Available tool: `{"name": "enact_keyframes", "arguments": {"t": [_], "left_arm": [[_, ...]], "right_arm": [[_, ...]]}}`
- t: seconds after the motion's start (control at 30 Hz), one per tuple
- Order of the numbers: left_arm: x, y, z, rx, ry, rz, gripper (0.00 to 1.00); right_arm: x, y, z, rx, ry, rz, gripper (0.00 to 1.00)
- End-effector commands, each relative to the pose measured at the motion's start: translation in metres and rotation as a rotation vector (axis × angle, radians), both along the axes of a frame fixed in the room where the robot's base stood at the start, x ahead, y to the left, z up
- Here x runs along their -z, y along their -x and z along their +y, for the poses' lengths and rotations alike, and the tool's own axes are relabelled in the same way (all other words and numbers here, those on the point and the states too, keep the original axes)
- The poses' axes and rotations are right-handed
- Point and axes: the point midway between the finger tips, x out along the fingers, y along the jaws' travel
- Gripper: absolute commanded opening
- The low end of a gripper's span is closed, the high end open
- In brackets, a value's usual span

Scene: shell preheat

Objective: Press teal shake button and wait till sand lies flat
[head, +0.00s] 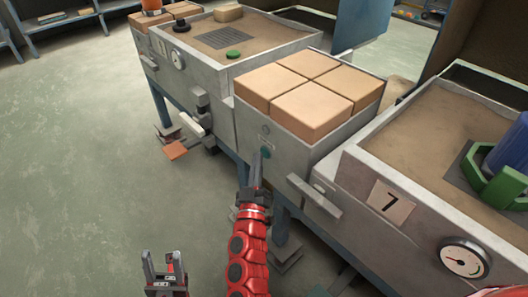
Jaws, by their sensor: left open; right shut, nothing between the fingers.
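The teal button (266,153) is on the front face of the middle grey box (303,158), below a small round mark. My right gripper (258,163) is shut and empty, its tip at or just in front of the button; I cannot tell whether it touches or presses it. My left gripper (164,266) is open and empty, low at the bottom of the head view, away from the boxes. Brown sand (425,140) looks broadly level in the right box, marked 7. More sand (265,32) shows in the far left box.
Several tan blocks (310,108) fill the top of the middle box. A handle (314,196) juts from its front. The right box carries a gauge (464,260) and a green ring-like part (497,180) around a blue piece. The floor (80,170) at left is clear.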

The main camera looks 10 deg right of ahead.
Motion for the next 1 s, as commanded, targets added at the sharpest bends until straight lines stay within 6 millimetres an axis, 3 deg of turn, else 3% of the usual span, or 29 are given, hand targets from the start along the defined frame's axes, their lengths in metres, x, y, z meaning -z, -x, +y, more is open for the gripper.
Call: {"name": "enact_keyframes", "arguments": {"t": [1.0], "left_arm": [[-0.0036,0.0,0.0,0.0,0.0,0.0,0.5]], "right_arm": [[0.0002,-0.0051,-0.0067,0.0,0.0,-0.001,0.0]]}}
